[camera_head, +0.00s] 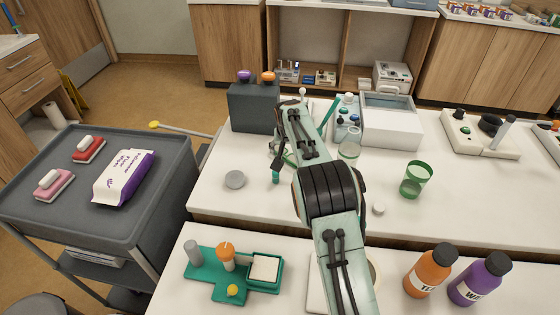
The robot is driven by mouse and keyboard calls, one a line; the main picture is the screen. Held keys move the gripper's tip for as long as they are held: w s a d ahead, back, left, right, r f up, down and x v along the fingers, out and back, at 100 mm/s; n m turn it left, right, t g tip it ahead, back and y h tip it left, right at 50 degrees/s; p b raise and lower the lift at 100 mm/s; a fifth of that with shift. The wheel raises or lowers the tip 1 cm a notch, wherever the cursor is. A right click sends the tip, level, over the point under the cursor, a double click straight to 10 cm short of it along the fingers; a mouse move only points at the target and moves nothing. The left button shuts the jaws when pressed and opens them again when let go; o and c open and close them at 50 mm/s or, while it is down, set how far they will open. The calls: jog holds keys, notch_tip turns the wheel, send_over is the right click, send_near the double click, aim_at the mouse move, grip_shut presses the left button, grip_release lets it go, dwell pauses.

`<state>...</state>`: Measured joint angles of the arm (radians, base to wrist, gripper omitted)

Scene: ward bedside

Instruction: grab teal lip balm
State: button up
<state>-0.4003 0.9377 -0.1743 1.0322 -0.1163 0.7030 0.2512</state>
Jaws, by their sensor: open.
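A small teal cylinder, which looks like the teal lip balm (276,177), stands on the white table (230,205) left of the middle of the head view. My gripper (278,162) is just above and behind it, pointing down, and is open. My arm hides part of the gripper, so I cannot tell whether a finger touches the lip balm.
A grey round lid (235,180) lies to the left. A dark grey box (252,108) with purple and orange knobs stands behind. A glass flask (349,147) and a green cup (415,180) stand right of my arm. The table's left front is clear.

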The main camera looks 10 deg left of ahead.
send_over(276, 174)
jog(key=s, duration=0.2)
jog(key=shift+g, duration=0.4)
jog(key=f, duration=0.5)
jog(key=shift+w+d, duration=0.2)
jog(key=shift+d, duration=0.1)
jog(key=shift+n, duration=0.3)
jog(key=x, duration=0.6)
jog(key=shift+a+f, duration=0.1)
jog(key=shift+f, duration=0.15)
jog(key=c, duration=0.9)
